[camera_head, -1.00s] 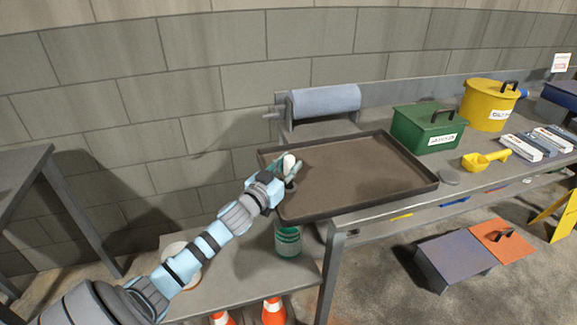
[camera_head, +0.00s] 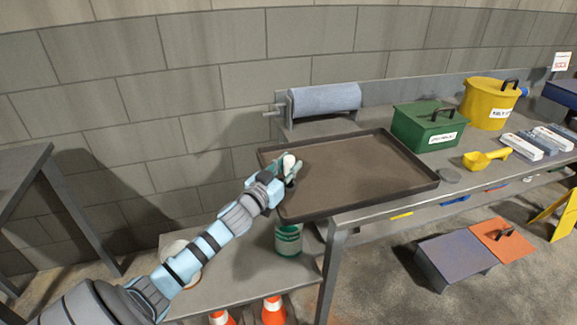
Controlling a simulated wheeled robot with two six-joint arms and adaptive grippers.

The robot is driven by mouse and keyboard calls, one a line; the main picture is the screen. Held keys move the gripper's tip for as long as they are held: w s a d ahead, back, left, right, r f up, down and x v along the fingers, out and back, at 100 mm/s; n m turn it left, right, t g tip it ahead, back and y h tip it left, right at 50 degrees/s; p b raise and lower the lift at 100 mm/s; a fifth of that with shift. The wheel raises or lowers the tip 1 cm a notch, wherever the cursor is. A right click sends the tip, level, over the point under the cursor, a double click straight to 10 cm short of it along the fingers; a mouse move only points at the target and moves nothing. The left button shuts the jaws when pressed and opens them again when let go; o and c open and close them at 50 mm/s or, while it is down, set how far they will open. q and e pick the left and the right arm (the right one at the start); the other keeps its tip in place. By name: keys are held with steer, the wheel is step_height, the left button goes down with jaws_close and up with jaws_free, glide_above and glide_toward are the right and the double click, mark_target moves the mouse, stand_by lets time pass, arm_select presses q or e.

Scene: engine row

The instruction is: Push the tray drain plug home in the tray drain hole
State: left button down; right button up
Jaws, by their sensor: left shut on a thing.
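The gripper hides the plug's lower part and the tray drain hole, so I cannot tell how deep the plug sits. My right gripper is not in view.
A green box (camera_head: 428,127), a yellow bucket (camera_head: 488,104) and a yellow scoop (camera_head: 484,159) stand right of the tray. A blue-grey roll (camera_head: 325,99) is behind it. A green can (camera_head: 288,239) stands on the lower shelf below. The tray's middle is clear.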

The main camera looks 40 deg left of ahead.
arm_select(q)
steer(key=shift+f+b, duration=0.75)
steer(key=shift+f, duration=0.15)
steer(key=c, duration=1.2)
jaws_free()
steer(key=shift+c, duration=0.2)
steer(key=s+d, duration=0.1)
steer(key=s, duration=1.1)
steer(key=shift+d, duration=0.2)
